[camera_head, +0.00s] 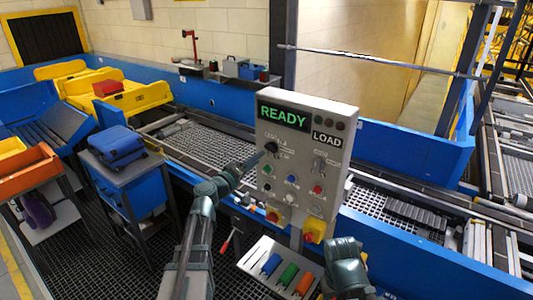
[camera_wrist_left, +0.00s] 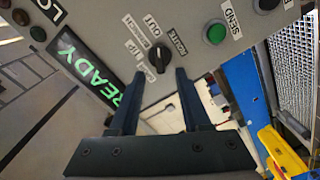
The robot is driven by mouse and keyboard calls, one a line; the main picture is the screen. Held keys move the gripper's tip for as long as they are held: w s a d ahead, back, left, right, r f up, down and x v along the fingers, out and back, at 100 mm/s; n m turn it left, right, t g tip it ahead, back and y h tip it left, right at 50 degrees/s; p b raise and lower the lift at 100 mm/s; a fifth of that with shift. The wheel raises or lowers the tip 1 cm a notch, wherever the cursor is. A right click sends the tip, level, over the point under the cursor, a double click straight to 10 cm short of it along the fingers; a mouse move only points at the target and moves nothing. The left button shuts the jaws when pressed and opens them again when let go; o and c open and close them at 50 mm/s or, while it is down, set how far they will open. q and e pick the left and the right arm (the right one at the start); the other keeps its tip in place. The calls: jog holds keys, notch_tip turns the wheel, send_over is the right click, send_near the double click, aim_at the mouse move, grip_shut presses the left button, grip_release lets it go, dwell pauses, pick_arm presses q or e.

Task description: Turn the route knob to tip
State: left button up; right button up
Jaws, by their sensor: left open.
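The control panel (camera_head: 300,170) stands upright in front of me with a lit green READY display (camera_head: 283,117). The black route knob (camera_head: 271,147) is on its upper left part. The left wrist view shows the knob (camera_wrist_left: 157,56) close up, with labels around it including ROUTE, OUT and TIP. Which label its pointer faces is hard to tell. My left gripper (camera_head: 259,157) is open at the panel, its two fingertips (camera_wrist_left: 158,76) to either side just short of the knob, with no clear contact. My right arm's end (camera_head: 345,268) is low in front of the panel; its fingers are not clear.
A green SEND button (camera_wrist_left: 214,33) sits beside the knob. Other buttons and a LOAD sign (camera_head: 327,139) are on the panel. A tilted plate with coloured handles (camera_head: 288,275) is below. The blue-sided conveyor (camera_head: 390,230) runs behind.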

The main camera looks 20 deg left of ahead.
aim_at(269, 151)
pick_arm(q)
jog(key=x, duration=0.6)
grip_shut()
dwell(0.3)
